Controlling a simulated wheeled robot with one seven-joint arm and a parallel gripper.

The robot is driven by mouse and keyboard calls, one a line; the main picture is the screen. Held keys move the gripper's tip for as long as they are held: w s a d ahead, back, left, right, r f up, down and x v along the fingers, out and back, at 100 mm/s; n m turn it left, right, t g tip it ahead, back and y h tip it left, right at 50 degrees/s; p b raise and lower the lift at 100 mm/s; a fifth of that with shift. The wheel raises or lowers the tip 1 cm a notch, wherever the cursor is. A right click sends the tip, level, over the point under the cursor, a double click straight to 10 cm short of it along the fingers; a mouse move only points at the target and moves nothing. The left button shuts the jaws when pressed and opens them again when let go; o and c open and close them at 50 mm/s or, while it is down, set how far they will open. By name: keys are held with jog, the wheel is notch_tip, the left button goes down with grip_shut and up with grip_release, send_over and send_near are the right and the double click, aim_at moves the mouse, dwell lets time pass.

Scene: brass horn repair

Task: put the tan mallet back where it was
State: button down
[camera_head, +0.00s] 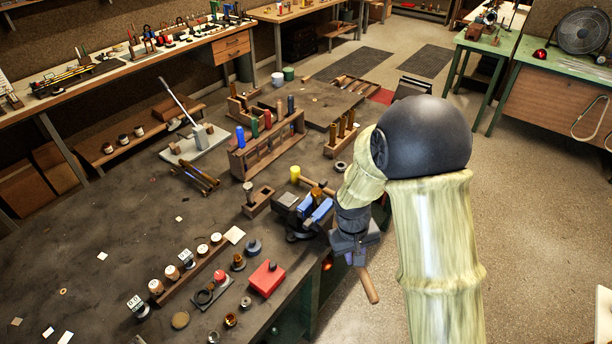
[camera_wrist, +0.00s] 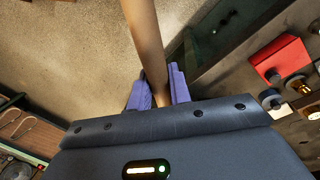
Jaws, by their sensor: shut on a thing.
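My gripper (camera_head: 352,256) is beyond the bench's right edge, just right of the vise, above the floor. It is shut on a tan wooden handle (camera_head: 370,286), which hangs down at a slant below it. In the wrist view my purple fingers (camera_wrist: 158,92) close on both sides of this handle (camera_wrist: 143,35), which runs up out of the frame. I take it for the tan mallet; its head is not seen in either view. Another mallet with a yellow head (camera_head: 295,173) lies by the vise, its handle pointing towards my arm.
The vise (camera_head: 308,209) with blue jaws stands at the bench edge beside my gripper. Behind it are a small wooden block (camera_head: 258,201) and a tool rack (camera_head: 268,145) with coloured handles. A red box (camera_head: 266,279) and small parts lie in front.

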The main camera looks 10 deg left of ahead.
jog(key=w+d+f+m+b, duration=0.1)
jog(key=w+d+f+m, duration=0.1)
jog(key=d+f, duration=0.5)
jog(key=w+d+f+m+b, duration=0.1)
jog(key=w+d+f+m, duration=0.1)
jog(key=d+f, duration=0.6)
jog(key=shift+d+f+m+g, duration=0.2)
jog(key=shift+f+m+g, duration=0.15)
jog(key=shift+m, duration=0.55)
jog(key=shift+s, duration=0.1)
